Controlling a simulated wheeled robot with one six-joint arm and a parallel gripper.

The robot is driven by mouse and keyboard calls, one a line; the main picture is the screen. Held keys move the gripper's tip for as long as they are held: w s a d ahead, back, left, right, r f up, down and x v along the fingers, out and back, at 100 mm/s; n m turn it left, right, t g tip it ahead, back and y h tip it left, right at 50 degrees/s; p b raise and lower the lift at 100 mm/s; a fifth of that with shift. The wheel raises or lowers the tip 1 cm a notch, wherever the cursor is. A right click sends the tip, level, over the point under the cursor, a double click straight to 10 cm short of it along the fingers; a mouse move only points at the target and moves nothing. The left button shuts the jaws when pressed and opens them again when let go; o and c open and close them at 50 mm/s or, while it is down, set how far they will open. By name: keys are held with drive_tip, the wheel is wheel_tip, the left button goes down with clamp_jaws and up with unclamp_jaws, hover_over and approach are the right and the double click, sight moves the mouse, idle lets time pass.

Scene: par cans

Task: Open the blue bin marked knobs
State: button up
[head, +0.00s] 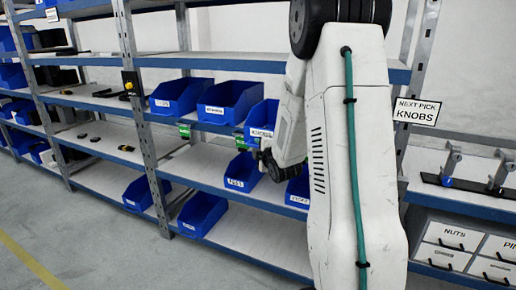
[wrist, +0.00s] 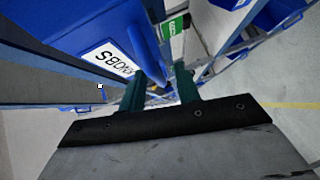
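The blue bin marked knobs (head: 264,113) stands on the middle shelf in the head view, partly hidden by my arm. In the wrist view the bin (wrist: 75,22) fills the upper left, its white label upside down, and its front edge is close to my left finger. My gripper (wrist: 160,90) shows two dark green fingers with a gap between them. In the head view the gripper is mostly hidden beside my wrist, just in front of the bin.
Other blue bins (head: 229,100) stand to the left and on the shelf below (head: 243,172). A green tag (wrist: 176,27) is on the shelf edge near my fingers. A sign (head: 416,110) reads "NEXT PICK KNOBS". Labelled drawers (head: 446,240) are at lower right. The floor (head: 110,250) at left is clear.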

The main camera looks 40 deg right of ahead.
drive_tip(key=v, duration=0.7)
drive_tip(key=shift+w, duration=0.1)
drive_tip(key=s+a+f+m+g+y, duration=0.2)
drive_tip(key=s+a+f+m+g, duration=0.2)
drive_tip(key=s+f+m+g, duration=0.45)
drive_tip(key=s+a+r+m+g+y, duration=0.1)
drive_tip(key=s+a+r+g+y, duration=0.1)
drive_tip(key=s+a+r, duration=0.6)
drive_tip(key=s+a+r+m+g+y, duration=0.1)
drive_tip(key=s+a+r+m+g, duration=0.1)
drive_tip(key=s+a+r, duration=0.5)
drive_tip(key=s+a+g, duration=0.1)
drive_tip(key=s+a, duration=0.3)
drive_tip(key=a, duration=0.6)
drive_tip(key=shift+s+r+y, duration=0.3)
drive_tip(key=shift+r+y, duration=0.1)
